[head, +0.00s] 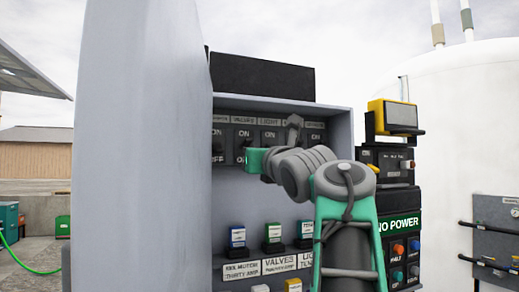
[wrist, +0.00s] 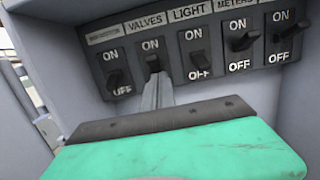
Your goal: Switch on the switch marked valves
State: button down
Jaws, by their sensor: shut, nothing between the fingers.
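The valves switch (wrist: 152,62) is a black lever on a dark plate under a "VALVES" label, second from the left in the wrist view. Its label (head: 243,119) also shows in the head view. My gripper (wrist: 154,82) is shut and empty. Its grey fingertips are just below the lever and hide the plate's lower part and "OFF" mark. I cannot tell whether they touch the lever. The lever stands just under the "ON" mark; its exact setting is unclear. In the head view my green gripper (head: 256,161) is in front of the switch row.
Neighbouring switches are close: a lever (wrist: 115,78) on the left and the light switch (wrist: 197,60) on the right. The open grey cabinet door (head: 140,150) stands on the left. Breakers (head: 237,237) sit on a lower shelf. A panel reads "NO POWER" (head: 398,224).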

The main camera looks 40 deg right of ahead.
notch_tip(320, 180, down, 5)
jog(key=s+b, duration=0.1)
jog(key=b, duration=0.5)
jog(key=s+a+r, duration=0.3)
jog(key=s, duration=0.7)
jog(key=shift+a+p, duration=0.3)
jog(key=shift+a, duration=0.05)
jog(key=shift+w, duration=0.1)
